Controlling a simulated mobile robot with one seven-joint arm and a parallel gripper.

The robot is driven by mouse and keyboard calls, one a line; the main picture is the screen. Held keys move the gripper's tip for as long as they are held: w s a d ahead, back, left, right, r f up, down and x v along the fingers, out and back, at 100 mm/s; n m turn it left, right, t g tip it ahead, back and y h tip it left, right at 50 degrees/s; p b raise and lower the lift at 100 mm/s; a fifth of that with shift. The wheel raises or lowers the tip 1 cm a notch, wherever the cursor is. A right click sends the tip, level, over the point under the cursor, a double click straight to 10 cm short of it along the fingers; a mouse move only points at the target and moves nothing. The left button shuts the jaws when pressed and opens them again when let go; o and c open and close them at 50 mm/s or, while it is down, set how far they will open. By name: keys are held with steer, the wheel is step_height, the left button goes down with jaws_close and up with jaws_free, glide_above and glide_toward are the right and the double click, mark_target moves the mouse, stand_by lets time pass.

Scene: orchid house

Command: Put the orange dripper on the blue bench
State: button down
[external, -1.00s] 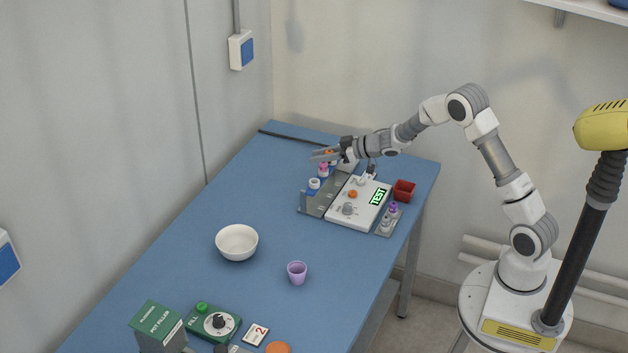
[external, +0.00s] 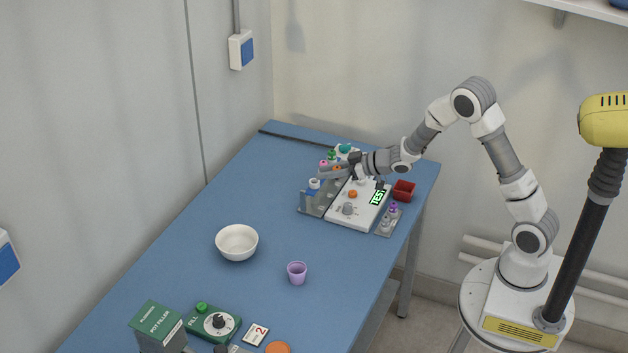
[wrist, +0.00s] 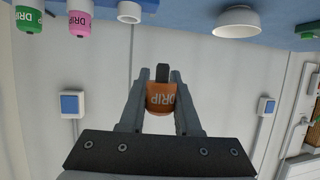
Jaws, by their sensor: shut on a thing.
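The orange dripper (wrist: 161,99) is between the two fingers of my gripper (wrist: 160,92) in the wrist view, which looks upside down. My gripper (external: 330,172) is shut on it. In the external view only a small bit of the orange dripper (external: 337,168) shows, near the grey rack (external: 311,206). I cannot tell whether it touches the rack. The blue bench (external: 190,255) runs along the wall, with wide bare areas on its top.
A green dripper (external: 331,155), a pink dripper (external: 323,163) and a white-topped one (external: 314,184) stand by the rack. A white test device (external: 341,216), red bin (external: 403,190), white bowl (external: 237,242) and purple cup (external: 297,272) are on the bench. The bench's left middle is clear.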

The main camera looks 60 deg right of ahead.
steer(key=s+a+f+m+h, duration=0.2)
steer(key=s+a+f, duration=0.4)
steer(key=s+a, duration=0.45)
steer(key=w+d+r+n+y, duration=0.1)
steer(key=w+d+r+n, duration=0.1)
steer(key=w+d+r, duration=0.6)
steer(key=w+d, duration=0.1)
steer(key=d, duration=0.6)
steer(key=w+d+r, duration=0.1)
steer(key=w+d, duration=0.1)
steer(key=d, duration=0.5)
steer(key=shift+w+d+r+y, duration=0.2)
steer(key=shift+d+y, duration=0.1)
steer(key=shift+d, duration=0.05)
steer(key=w+a+f+b, duration=0.2)
steer(key=w+a+f, duration=0.5)
steer(key=f, duration=0.3)
steer(key=shift+w+a+f, duration=0.25)
steer(key=shift+w+a, duration=0.15)
steer(key=shift+a, duration=0.45)
